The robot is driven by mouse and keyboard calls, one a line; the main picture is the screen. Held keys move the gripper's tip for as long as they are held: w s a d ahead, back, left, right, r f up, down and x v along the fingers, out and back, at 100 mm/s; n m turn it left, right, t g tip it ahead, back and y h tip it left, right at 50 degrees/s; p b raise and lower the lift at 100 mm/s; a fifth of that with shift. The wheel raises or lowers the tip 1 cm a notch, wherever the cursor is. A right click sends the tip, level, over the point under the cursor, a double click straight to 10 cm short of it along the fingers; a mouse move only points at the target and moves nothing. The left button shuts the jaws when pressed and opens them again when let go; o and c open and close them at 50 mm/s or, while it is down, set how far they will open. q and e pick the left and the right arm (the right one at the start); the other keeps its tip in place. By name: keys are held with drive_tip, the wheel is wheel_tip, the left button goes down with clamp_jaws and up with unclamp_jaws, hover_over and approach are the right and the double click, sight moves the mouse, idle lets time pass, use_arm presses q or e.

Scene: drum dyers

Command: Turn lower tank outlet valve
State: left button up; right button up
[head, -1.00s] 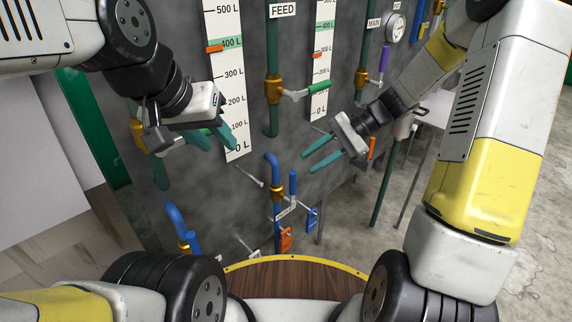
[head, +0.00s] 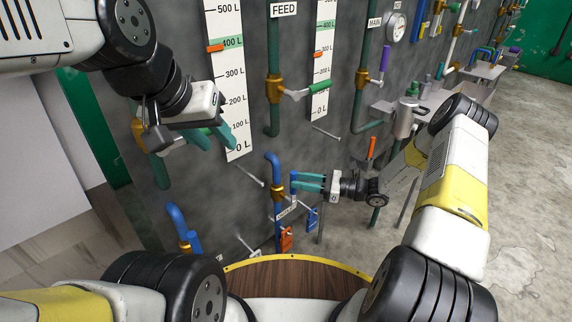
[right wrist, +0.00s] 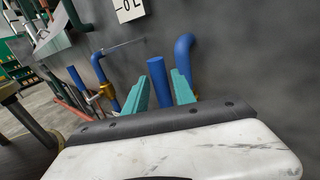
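A blue pipe (head: 276,230) with a brass valve (head: 278,194) runs low on the grey wall. The valve's upright blue handle (head: 293,184) also shows in the right wrist view (right wrist: 158,80). My right gripper (head: 300,182) is at this handle, with its teal fingers pointing left. In the right wrist view the fingers stand apart with the handle between their tips. I cannot tell whether either finger touches it. My left gripper (head: 213,139) is open in front of the wall, by the left level scale. A green handle is partly hidden behind its fingers.
Orange (head: 286,239) and blue (head: 312,218) handles sit just below the right gripper. Another blue pipe (head: 178,222) stands at lower left. A feed valve with a green handle (head: 319,87) is above. Thin rods (head: 325,132) stick out from the wall. Open floor lies to the right.

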drive_tip(key=shift+w+a, duration=0.15)
drive_tip(key=shift+a, duration=0.75)
drive_tip(key=shift+w+a, duration=0.2)
drive_tip(key=shift+a, duration=0.7)
drive_tip(key=shift+w+a, duration=0.15)
drive_tip(key=shift+a, duration=0.75)
clamp_jaws()
